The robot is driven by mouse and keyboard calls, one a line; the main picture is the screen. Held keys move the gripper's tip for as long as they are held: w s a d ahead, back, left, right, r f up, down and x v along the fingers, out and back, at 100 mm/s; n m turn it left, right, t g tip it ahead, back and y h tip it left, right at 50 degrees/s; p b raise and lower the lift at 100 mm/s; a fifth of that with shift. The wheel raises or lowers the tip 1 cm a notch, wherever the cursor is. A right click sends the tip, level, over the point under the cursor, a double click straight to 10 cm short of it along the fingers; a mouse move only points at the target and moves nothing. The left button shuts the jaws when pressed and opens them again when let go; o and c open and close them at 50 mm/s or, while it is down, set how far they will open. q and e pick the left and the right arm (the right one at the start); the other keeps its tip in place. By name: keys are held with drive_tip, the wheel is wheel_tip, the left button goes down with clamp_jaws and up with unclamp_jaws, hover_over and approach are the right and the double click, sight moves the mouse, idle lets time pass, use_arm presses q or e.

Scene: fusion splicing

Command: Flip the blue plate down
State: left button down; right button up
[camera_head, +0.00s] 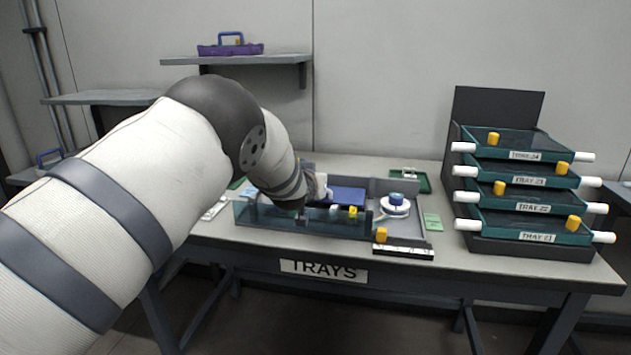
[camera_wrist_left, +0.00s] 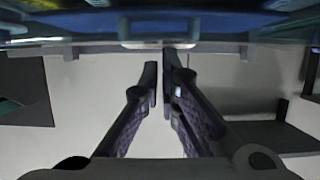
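The blue plate (camera_head: 346,195) shows in the head view inside the grey and teal tray unit (camera_head: 270,218) on the table. Its exact tilt is hard to tell. My left gripper (camera_head: 302,214) reaches down to the left of the plate, and its tips are small and partly hidden there. In the left wrist view, the fingers of my left gripper (camera_wrist_left: 159,72) are almost together with only a thin gap and nothing visible between them. I cannot tell whether they touch the plate. My right gripper is in neither view.
A white round spool with a blue top (camera_head: 396,201) stands right of the plate. A rack with stacked trays (camera_head: 537,237) stands at right. A shelf (camera_head: 235,60) holds a purple box (camera_head: 230,50).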

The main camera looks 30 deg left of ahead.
use_arm(q)
drive_tip(key=shift+s+f+g, duration=0.2)
drive_tip(key=shift+s+f, duration=0.05)
drive_tip(key=shift+f, duration=0.5)
drive_tip(key=shift+s+f+g, duration=0.2)
drive_tip(key=shift+f, duration=0.55)
drive_tip(key=shift+s+d+r, duration=0.1)
drive_tip(key=shift+s, duration=0.05)
drive_tip(key=w+r+v, duration=0.1)
drive_tip(key=r+v, duration=0.1)
drive_tip(key=v, duration=1)
drive_tip(key=shift+t, duration=0.4)
drive_tip(key=shift+s, duration=0.1)
